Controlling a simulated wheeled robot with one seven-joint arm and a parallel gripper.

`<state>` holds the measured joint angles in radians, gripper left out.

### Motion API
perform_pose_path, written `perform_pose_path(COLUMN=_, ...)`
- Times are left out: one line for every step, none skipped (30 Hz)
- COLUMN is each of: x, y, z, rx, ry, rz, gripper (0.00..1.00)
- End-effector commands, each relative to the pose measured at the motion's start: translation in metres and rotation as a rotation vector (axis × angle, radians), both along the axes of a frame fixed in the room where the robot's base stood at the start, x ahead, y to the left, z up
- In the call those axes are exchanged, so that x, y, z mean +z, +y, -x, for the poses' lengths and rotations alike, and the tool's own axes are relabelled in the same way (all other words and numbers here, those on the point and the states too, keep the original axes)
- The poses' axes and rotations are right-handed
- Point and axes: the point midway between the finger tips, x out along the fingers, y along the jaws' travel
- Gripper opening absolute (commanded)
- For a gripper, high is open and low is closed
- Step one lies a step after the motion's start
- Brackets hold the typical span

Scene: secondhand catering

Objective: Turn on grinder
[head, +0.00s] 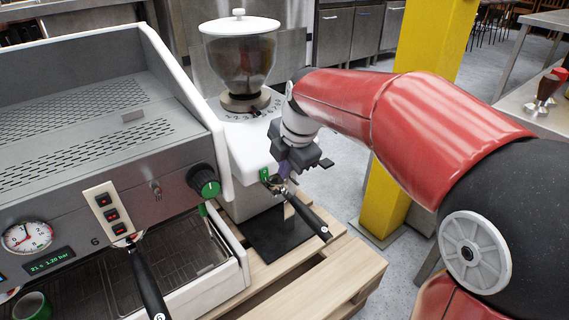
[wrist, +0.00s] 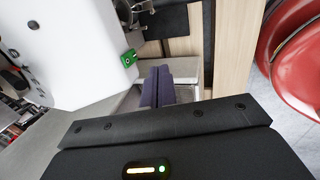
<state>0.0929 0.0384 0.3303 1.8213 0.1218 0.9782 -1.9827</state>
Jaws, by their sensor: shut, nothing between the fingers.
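The white grinder (head: 246,143) stands right of the espresso machine, with a clear hopper (head: 240,60) on top. A small green switch (head: 265,174) sits on its front, and it also shows in the wrist view (wrist: 129,58). My gripper (head: 282,171) is shut and empty, just right of the switch in the head view. Its dark purple fingers (wrist: 157,87) show close together in the wrist view, below and right of the switch, apart from it in the picture. I cannot tell whether they touch the grinder.
A portafilter with a black handle (head: 307,214) sits under the grinder's front, just below my gripper. The espresso machine (head: 110,165) is at left, with another portafilter (head: 148,280). A wooden pallet top (head: 320,280) lies beneath. A yellow column (head: 385,200) stands behind my arm.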

Motion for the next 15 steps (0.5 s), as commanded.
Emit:
perform_pose_path(x=-0.014, y=0.003, z=-0.003, rx=0.001, ry=0.004, rz=-0.001, gripper=0.0)
perform_pose_path(x=-0.021, y=0.004, z=-0.004, rx=0.001, ry=0.005, rz=-0.001, gripper=0.0)
perform_pose_path(x=-0.03, y=0.006, z=-0.007, rx=0.001, ry=0.005, rz=-0.001, gripper=0.0)
perform_pose_path(x=-0.036, y=0.007, z=-0.008, rx=0.002, ry=0.005, rz=-0.001, gripper=0.0)
perform_pose_path(x=-0.042, y=0.008, z=-0.01, rx=0.002, ry=0.004, rz=0.0, gripper=0.0)
perform_pose_path(x=-0.05, y=0.01, z=-0.013, rx=0.002, ry=0.004, rz=0.0, gripper=0.0)
perform_pose_path(x=-0.055, y=0.011, z=-0.014, rx=0.002, ry=0.003, rz=0.0, gripper=0.0)
perform_pose_path(x=-0.061, y=0.012, z=-0.016, rx=0.001, ry=0.004, rz=-0.001, gripper=0.0)
perform_pose_path(x=-0.065, y=0.014, z=-0.019, rx=0.001, ry=0.002, rz=-0.002, gripper=0.0)
perform_pose_path(x=-0.062, y=0.018, z=-0.025, rx=0.003, ry=0.0, rz=-0.003, gripper=0.0)
perform_pose_path(x=-0.063, y=0.021, z=-0.029, rx=0.004, ry=0.0, rz=-0.002, gripper=0.0)
perform_pose_path(x=-0.063, y=0.024, z=-0.034, rx=0.003, ry=0.0, rz=-0.002, gripper=0.0)
perform_pose_path(x=-0.064, y=0.026, z=-0.037, rx=0.003, ry=0.0, rz=-0.002, gripper=0.0)
perform_pose_path(x=-0.064, y=0.028, z=-0.04, rx=0.003, ry=0.0, rz=-0.002, gripper=0.0)
perform_pose_path(x=-0.064, y=0.03, z=-0.043, rx=0.002, ry=0.001, rz=-0.001, gripper=0.0)
